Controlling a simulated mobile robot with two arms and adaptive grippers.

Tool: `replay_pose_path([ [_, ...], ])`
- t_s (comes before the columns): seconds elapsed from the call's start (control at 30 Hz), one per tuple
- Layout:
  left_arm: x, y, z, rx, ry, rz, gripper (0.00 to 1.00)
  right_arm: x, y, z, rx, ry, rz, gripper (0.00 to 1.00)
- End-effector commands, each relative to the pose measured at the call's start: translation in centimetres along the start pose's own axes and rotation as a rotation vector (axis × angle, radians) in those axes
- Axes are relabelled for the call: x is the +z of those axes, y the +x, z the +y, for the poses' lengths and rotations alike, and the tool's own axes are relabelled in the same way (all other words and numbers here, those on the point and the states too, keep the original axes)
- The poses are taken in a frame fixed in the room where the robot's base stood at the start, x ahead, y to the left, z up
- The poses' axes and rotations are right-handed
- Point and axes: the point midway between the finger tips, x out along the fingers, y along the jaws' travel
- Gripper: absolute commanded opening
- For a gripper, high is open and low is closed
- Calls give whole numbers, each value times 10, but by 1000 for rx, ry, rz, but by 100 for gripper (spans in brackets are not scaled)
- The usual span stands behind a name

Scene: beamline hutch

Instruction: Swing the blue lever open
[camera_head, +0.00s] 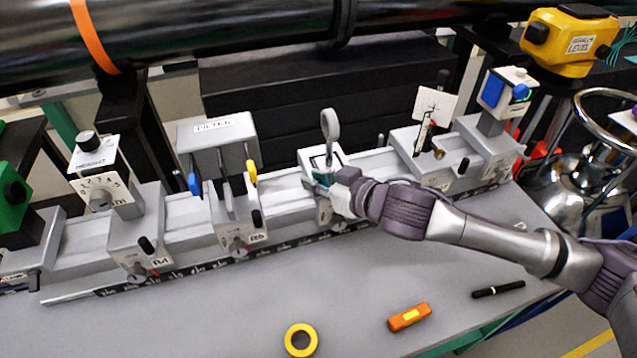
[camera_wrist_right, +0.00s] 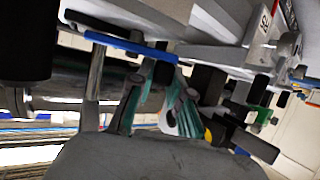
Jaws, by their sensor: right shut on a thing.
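The blue lever (camera_head: 195,184) hangs at the left side of the grey filter box (camera_head: 218,145) in the head view. A yellow lever (camera_head: 252,172) is on the box's right side. My right gripper (camera_head: 322,178) is well to the right of the blue lever, at the white-topped mount with a grey ring. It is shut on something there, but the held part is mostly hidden. In the right wrist view its teal fingers (camera_wrist_right: 160,80) are close together, near a blue bar (camera_wrist_right: 130,41). I cannot tell whether they grip that bar. My left gripper is out of view.
The mounts stand along a grey rail. A grey ring on a post (camera_head: 330,126) rises just behind my right gripper. A yellow tape roll (camera_head: 301,340), an orange tool (camera_head: 409,317) and a black pen (camera_head: 498,289) lie on the table. The front left of the table is clear.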

Motion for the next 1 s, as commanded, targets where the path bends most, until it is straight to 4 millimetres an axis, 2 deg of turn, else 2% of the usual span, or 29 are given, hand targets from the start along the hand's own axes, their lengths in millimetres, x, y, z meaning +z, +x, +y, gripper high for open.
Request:
replay_pose_path([
  [0.5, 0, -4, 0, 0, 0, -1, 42, -5, 11, 0, 337, 146, 0, 0],
  [1.0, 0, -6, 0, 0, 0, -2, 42, -7, 13, 4, 442, 181, 3, 0],
])
